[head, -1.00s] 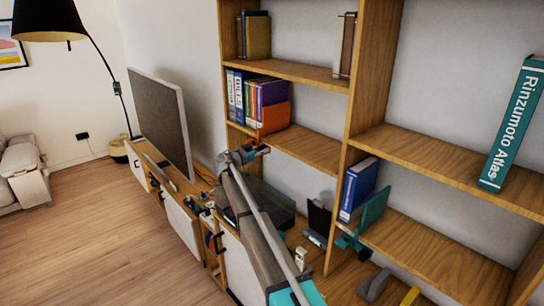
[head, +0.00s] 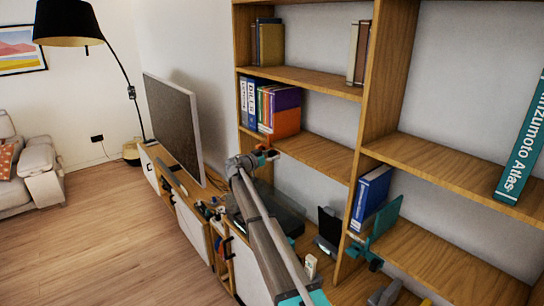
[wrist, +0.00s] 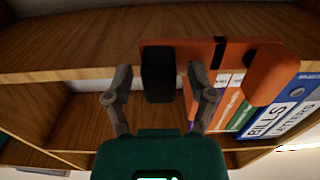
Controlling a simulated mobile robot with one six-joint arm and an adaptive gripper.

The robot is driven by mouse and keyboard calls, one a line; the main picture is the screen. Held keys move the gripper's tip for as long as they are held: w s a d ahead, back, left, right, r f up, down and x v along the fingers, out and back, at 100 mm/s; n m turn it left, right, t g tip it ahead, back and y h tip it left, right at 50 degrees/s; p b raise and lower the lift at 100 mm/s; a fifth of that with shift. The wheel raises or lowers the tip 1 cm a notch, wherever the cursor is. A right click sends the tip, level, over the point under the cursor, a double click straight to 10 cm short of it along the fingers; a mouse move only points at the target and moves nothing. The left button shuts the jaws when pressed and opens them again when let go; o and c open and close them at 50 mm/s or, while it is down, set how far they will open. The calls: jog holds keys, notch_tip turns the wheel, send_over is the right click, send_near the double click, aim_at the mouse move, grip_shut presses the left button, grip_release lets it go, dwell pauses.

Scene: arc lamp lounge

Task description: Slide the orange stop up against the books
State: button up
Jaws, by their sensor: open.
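The orange stop (head: 286,123) stands on the middle shelf at the right end of the row of books (head: 262,102), in front of a purple book. In the head view I cannot tell whether it touches them. My gripper (head: 266,156) is at the front of that shelf, just below and in front of the stop. In the wrist view my gripper (wrist: 160,82) is open, with its grey fingers on either side of a black block next to the orange stop (wrist: 272,76). The books (wrist: 285,108) show at the right there, partly hidden by the stop.
The shelf (head: 318,154) is bare to the right of the stop, up to an upright panel (head: 386,80). Below are a blue book (head: 371,190), a teal bookend (head: 386,217) and a dark glassy box (head: 268,205). A television (head: 172,125) stands to the left.

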jog(key=shift+s+a, duration=0.1)
jog(key=shift+a, duration=0.05)
jog(key=v, duration=1.1)
jog(key=shift+s+a, duration=0.2)
jog(key=shift+a, duration=0.1)
jog(key=s+d+f+n+g+y+b, duration=0.2)
jog(key=s+d+f+g+y, duration=0.1)
jog(key=s+d+f, duration=0.6)
jog(key=s+d+f+n+g+y+b, duration=0.2)
jog(key=s+d+f+g+y, duration=0.15)
jog(key=s+d+f, duration=0.6)
jog(key=s+f+n+g+y+b, duration=0.1)
jog(key=s+f+n+y, duration=0.1)
jog(key=s, duration=0.6)
jog(key=s+f+n+g+y+b, duration=0.1)
jog(key=s+f+n+y, duration=0.1)
jog(key=s, duration=0.7)
jog(key=s+f+n+g+y+b, duration=0.1)
jog(key=s+f+n+y, duration=0.1)
jog(key=s, duration=0.6)
jog(key=shift+s+f+n+g+y, duration=0.35)
jog(key=shift+f+y, duration=0.3)
jog(key=shift+y, duration=0.4)
jog(key=shift+s+a+n, duration=0.15)
jog(key=shift+s+n, duration=0.1)
jog(key=shift+s, duration=0.1)
